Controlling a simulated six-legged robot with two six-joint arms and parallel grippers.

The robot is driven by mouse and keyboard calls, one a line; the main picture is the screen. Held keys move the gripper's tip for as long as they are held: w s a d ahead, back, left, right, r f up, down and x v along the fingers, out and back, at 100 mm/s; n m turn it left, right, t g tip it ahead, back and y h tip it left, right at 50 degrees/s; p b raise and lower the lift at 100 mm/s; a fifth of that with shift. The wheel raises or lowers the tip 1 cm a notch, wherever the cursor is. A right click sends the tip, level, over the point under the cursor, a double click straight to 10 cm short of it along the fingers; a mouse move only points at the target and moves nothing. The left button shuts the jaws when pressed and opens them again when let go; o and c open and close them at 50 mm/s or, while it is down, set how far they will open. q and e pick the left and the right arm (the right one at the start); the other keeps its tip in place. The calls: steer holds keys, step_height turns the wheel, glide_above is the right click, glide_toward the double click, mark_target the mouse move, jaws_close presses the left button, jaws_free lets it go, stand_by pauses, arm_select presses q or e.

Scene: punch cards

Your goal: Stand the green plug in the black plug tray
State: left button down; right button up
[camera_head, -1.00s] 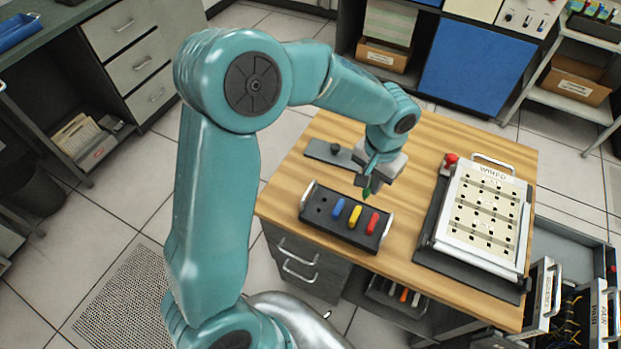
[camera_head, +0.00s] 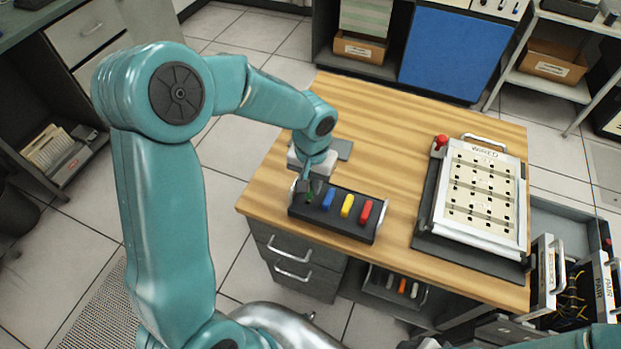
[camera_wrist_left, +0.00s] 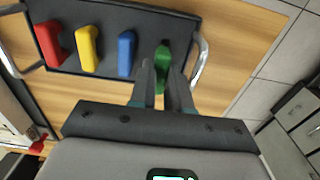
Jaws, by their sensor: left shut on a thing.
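The black plug tray (camera_head: 338,224) lies near the left front of the wooden table, with a metal handle at each end. Blue (camera_head: 328,199), yellow (camera_head: 347,206) and red (camera_head: 366,212) plugs stand in it in a row. My left gripper (camera_head: 309,191) is over the tray's left end, shut on the green plug (camera_head: 309,197). In the left wrist view, the green plug (camera_wrist_left: 163,60) is between the fingers, beside the blue plug (camera_wrist_left: 126,53) and near the handle. The fingers partly hide it; I cannot tell whether its lower end is seated. My right gripper is not in view.
A white punched panel (camera_head: 482,192) on a dark base lies at the table's right, with a red knob (camera_head: 440,142) at its corner. A grey plate (camera_head: 341,149) lies behind my left gripper. The middle of the table is clear.

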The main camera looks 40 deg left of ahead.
arm_select(q)
steer(key=shift+s+a, duration=0.15)
steer(key=shift+s, duration=0.05)
steer(key=shift+w, duration=0.1)
steer(key=shift+f, duration=0.2)
steer(key=shift+f+b, duration=0.35)
steer(key=shift+b, duration=0.25)
stand_by(0.6)
steer(key=shift+f+b, duration=0.8)
steer(key=shift+b, duration=0.15)
stand_by(0.4)
steer(key=c, duration=1)
jaws_free()
steer(key=shift+r, duration=0.1)
